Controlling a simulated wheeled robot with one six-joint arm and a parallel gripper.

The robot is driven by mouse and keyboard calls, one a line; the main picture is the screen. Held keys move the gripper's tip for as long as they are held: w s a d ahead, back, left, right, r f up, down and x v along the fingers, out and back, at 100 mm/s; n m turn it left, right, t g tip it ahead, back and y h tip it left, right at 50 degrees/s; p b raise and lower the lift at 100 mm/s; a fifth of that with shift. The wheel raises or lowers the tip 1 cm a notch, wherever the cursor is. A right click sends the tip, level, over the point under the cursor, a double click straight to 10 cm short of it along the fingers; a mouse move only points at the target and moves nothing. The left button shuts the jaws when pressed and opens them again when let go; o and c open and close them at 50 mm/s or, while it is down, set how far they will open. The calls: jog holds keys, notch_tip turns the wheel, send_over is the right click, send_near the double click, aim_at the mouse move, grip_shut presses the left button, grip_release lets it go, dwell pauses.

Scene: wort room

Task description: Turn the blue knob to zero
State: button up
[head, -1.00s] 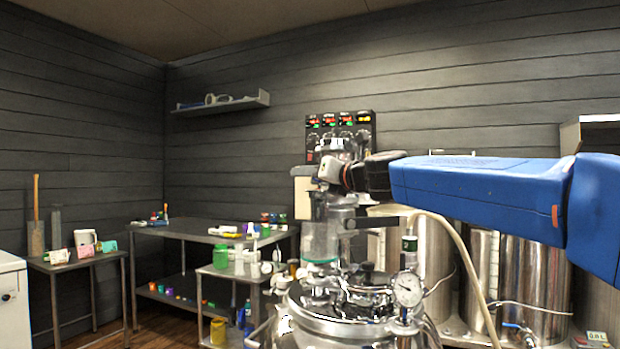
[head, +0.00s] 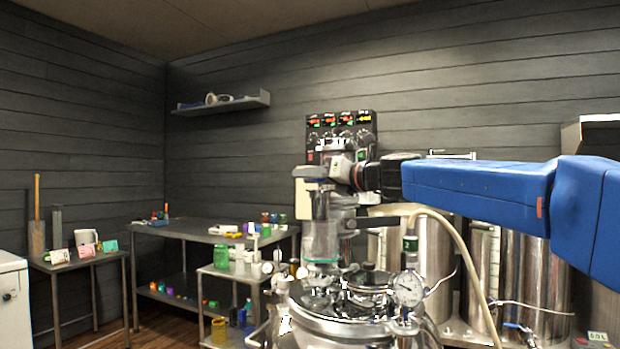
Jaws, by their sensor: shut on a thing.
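A dark control panel (head: 341,123) with lit red, green and yellow displays and a row of knobs hangs on the back wall. My gripper (head: 312,172) is in front of the panel's lower part, reaching in from the right. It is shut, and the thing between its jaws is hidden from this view. No blue knob can be made out. The gripper and wrist cover the lower part of the panel, where the held knob appears to be. Its pointer and scale cannot be read.
A steel vessel (head: 345,325) with a pressure gauge (head: 408,288) and a pale hose (head: 455,245) stands below my arm. Steel tanks (head: 537,275) stand at the right. A table (head: 190,232) and a small cart (head: 232,272) with bottles are at the left.

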jog(key=shift+s+a+n+g+y, duration=0.1)
jog(key=shift+s+n+g+y, duration=0.3)
jog(key=shift+n+g, duration=0.65)
jog(key=shift+s+a+n+g+y, duration=0.15)
jog(key=shift+n+g+y, duration=0.45)
jog(key=shift+g, duration=0.75)
jog(key=shift+s+a+n+g+y, duration=0.1)
jog(key=shift+s+n+g+y, duration=0.3)
jog(key=shift+n+g, duration=0.65)
jog(key=shift+w+g, duration=0.1)
jog(key=shift+g, duration=0.35)
jog(key=o, duration=1)
jog(key=shift+o, duration=0.2)
jog(key=shift+d, duration=0.1)
jog(key=s+d, duration=0.3)
jog(key=d, duration=1.4)
jog(key=shift+c, duration=0.3)
